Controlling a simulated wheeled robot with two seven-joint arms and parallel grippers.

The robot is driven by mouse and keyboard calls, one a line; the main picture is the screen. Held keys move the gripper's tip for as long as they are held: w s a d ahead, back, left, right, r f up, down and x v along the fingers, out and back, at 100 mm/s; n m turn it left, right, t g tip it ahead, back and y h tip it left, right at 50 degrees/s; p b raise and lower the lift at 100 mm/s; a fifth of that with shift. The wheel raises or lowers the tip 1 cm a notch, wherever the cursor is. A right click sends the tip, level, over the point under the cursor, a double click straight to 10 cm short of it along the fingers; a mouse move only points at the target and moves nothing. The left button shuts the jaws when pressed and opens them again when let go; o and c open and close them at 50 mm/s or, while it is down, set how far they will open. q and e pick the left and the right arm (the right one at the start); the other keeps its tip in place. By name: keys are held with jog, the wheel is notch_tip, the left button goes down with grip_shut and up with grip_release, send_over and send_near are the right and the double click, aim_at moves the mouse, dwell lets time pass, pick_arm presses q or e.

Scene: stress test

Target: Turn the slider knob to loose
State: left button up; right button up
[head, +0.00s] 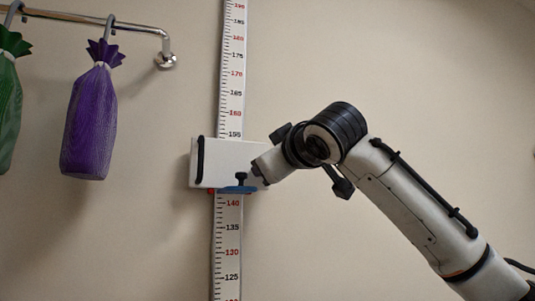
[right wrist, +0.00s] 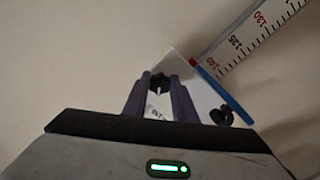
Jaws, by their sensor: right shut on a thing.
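A white slider box (head: 220,163) sits on the vertical measuring rail in the head view; part of it shows in the right wrist view (right wrist: 195,85). My right gripper (right wrist: 159,90) is shut on a small black knob (right wrist: 159,80) at the slider box. In the head view my right gripper (head: 259,171) is at the box's right side, where it hides the held knob. Faint marks by the fingers are too small to read. My left gripper is not in view.
A blue piece (head: 238,190) with a small black T-shaped part (head: 241,179) is at the box's lower edge. The rail (head: 228,250) runs above and below it. Purple (head: 89,120) and green (head: 9,100) bags hang from a metal bar (head: 90,19) at left. The wall right of the rail is bare.

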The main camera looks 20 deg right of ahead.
jog(key=shift+d+r+n+p, duration=0.1)
jog(key=shift+r+n+p, duration=0.05)
jog(key=shift+n+p, duration=2.2)
jog(key=shift+d+r+n+p, duration=0.1)
jog(key=shift+n+p, duration=1.3)
jog(key=shift+n, duration=1.75)
jog(key=shift+a, duration=0.1)
jog(key=o, duration=1)
jog(key=shift+o, duration=0.2)
jog(key=shift+s+f, duration=0.1)
jog(key=s+b, duration=0.3)
jog(key=s, duration=0.7)
jog(key=shift+d, duration=0.2)
